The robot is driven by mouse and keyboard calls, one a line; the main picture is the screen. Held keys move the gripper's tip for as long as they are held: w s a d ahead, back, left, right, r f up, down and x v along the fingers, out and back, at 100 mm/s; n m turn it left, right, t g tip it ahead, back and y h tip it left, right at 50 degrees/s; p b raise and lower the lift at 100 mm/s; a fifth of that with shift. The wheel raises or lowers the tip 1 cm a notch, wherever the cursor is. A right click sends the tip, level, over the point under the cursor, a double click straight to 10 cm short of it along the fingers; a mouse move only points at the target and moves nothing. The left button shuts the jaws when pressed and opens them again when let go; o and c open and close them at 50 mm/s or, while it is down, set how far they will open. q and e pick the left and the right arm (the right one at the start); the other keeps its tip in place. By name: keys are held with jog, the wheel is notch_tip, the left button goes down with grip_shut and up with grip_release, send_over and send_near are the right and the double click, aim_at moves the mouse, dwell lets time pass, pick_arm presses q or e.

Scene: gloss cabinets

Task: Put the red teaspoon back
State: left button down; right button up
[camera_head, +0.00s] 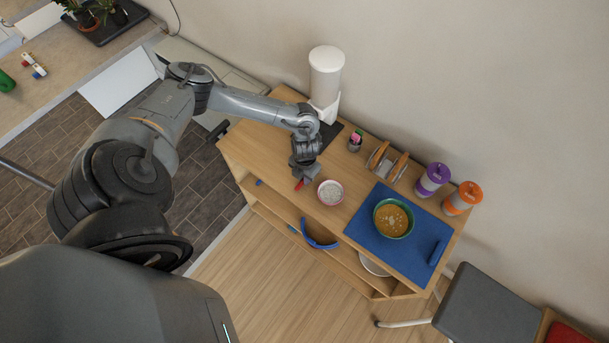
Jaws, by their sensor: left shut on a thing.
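My left gripper (303,174) is over the wooden cabinet top, left of a small pink-and-white bowl. It is shut on the red teaspoon (299,185), of which only a short red piece shows below the fingers. The rest of the spoon is hidden by the gripper or too small to make out. The small bowl (330,192) stands close beside the gripper, near the cabinet's front edge, with pale contents. My right gripper is not in view.
A blue mat (372,238) carries a green bowl (393,218) of orange soup. A white dispenser (325,75), a small cup (355,141), a wooden rack (386,161), a purple-lidded tumbler (432,179) and an orange-lidded tumbler (462,198) stand along the back. A grey chair (485,305) is at right.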

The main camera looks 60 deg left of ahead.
pick_arm(q)
jog(key=shift+f, duration=0.2)
jog(key=shift+f, duration=0.1)
jog(key=c, duration=1.1)
grip_release()
